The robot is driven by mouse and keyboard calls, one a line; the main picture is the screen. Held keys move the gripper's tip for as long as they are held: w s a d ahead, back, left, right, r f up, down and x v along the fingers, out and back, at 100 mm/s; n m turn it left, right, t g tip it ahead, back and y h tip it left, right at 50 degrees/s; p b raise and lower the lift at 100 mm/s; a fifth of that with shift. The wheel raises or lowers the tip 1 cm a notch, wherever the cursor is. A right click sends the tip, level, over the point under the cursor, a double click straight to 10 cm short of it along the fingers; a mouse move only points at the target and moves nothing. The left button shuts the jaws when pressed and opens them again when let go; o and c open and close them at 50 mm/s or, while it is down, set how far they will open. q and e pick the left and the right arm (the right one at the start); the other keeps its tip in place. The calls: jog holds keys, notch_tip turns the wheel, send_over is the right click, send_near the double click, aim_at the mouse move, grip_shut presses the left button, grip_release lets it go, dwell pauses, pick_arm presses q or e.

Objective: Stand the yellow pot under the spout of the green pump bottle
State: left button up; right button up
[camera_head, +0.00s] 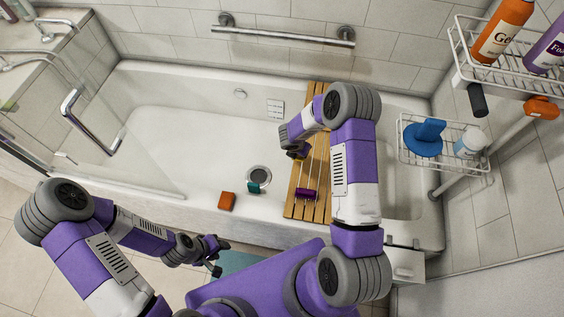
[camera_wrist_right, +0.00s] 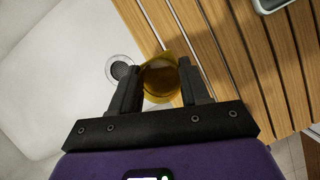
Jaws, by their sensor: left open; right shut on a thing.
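The yellow pot (camera_wrist_right: 160,82) is between the fingers of my right gripper (camera_wrist_right: 158,84), which is shut on it. In the wrist view I look into its round amber opening, over the edge of the slatted wooden board. In the head view my right gripper (camera_head: 298,153) is above the board's left side, and only a little of the pot shows. I cannot tell whether the pot touches the board. A small teal-green thing (camera_head: 253,188), perhaps the green pump bottle, stands near the tub's front rim; its spout is not clear. My left gripper (camera_head: 214,258) is open and empty outside the tub.
The wooden board (camera_head: 294,207) lies across the white tub (camera_head: 180,130). A purple thing (camera_head: 307,194) is on its near end. An orange block (camera_head: 227,201) sits on the front rim, left of the teal thing. Wire shelves (camera_head: 445,140) with bottles are at the right.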

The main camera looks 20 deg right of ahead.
jog(key=d, duration=1.1)
jog(key=shift+w+d, duration=0.15)
jog(key=shift+d, duration=0.05)
jog(key=s+d, duration=0.1)
jog(key=d, duration=0.3)
jog(key=s+d, duration=0.1)
jog(key=d, duration=0.3)
jog(key=s+d, duration=0.1)
jog(key=d, duration=0.3)
jog(key=shift+d+r+p, duration=0.15)
jog(key=shift+p, duration=0.25)
jog(key=shift+f+b, duration=1.85)
jog(key=shift+f, duration=0.25)
jog(key=shift+f+b, duration=0.35)
jog(key=o, duration=1.1)
